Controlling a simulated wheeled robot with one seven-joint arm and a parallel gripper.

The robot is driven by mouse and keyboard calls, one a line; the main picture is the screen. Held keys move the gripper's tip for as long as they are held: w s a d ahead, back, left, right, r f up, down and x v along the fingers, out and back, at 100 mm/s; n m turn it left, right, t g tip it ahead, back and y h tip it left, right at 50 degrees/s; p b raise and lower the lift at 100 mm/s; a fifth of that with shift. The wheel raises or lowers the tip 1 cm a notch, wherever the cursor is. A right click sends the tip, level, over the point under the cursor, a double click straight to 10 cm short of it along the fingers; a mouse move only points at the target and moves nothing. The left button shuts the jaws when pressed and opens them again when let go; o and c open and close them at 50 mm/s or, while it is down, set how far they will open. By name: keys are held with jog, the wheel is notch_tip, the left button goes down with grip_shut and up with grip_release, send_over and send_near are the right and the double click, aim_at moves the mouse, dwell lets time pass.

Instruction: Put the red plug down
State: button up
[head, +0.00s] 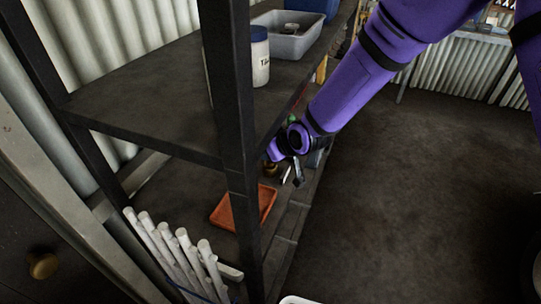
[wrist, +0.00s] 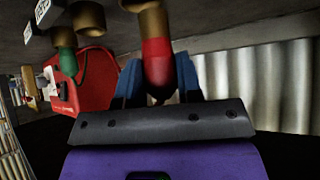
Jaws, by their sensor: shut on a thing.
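The red plug (wrist: 157,62), a red band with a brass-coloured end, sits between the two blue fingers of my gripper (wrist: 158,80) in the wrist view. My gripper is shut on it. The brass end reaches a dark surface at the top of the wrist view; I cannot tell whether it touches. In the head view my gripper (head: 276,151) is low, inside the shelf rack by the lower shelf (head: 170,193). The red part of the plug cannot be made out there.
A green plug (wrist: 67,60) and a red case (wrist: 88,78) are beside the held plug. An orange tray (head: 222,212) lies on the lower shelf, near a dark rack post (head: 230,100). White pipes (head: 175,255) stand in front. Open floor (head: 400,200) lies right.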

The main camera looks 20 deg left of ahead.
jog(key=shift+w+a+f, duration=0.1)
jog(key=shift+w+a, duration=0.15)
jog(key=shift+w, duration=0.6)
jog(key=shift+f, duration=1.7)
jog(key=shift+f, duration=0.1)
jog(key=o, duration=1)
jog(key=shift+s+d+r, duration=0.1)
jog(key=shift+r, duration=0.15)
jog(key=v, duration=1.1)
jog(key=shift+d+r, duration=0.2)
jog(key=shift+s, duration=0.15)
